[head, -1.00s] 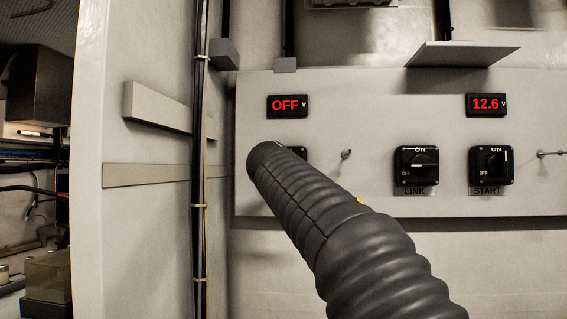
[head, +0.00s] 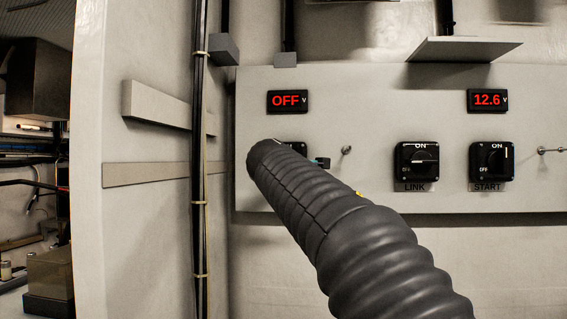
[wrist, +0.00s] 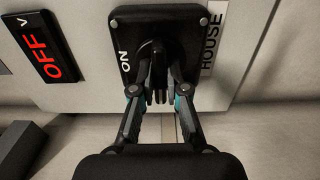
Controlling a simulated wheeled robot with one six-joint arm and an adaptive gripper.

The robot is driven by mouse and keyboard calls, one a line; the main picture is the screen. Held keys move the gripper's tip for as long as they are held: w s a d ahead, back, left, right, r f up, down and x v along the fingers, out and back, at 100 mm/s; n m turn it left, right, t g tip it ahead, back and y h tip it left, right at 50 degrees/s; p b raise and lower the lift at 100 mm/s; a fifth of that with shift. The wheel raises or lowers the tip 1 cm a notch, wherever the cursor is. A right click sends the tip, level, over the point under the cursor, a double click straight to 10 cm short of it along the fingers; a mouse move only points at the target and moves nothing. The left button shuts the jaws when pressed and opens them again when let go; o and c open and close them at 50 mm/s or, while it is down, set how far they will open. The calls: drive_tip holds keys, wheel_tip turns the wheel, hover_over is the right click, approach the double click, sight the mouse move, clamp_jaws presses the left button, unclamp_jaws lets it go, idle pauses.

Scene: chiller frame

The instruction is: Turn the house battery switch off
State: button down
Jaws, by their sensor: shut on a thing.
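The house switch (wrist: 185,22) is a black square plate with a rotary knob (wrist: 158,88), seen in the wrist view beside its HOUSE label (wrist: 212,38). My gripper (wrist: 160,76) is shut on the knob, one finger on each side. The knob's grip runs up and down in the wrist picture, crosswise to the ON mark at left. The fingers hide part of the knob. In the head view my arm covers most of the switch, leaving only its top edge (head: 295,147). The display above it (head: 288,101) reads OFF.
The LINK switch (head: 417,161) and START switch (head: 491,162) are to the right on the same panel. A small toggle (head: 346,150) is just right of my gripper. Another display (head: 487,100) reads 12.6. Black cables (head: 200,120) run down at left.

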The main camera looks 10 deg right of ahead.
drive_tip(key=c, duration=1.2)
unclamp_jaws()
drive_tip(key=v, duration=1.2)
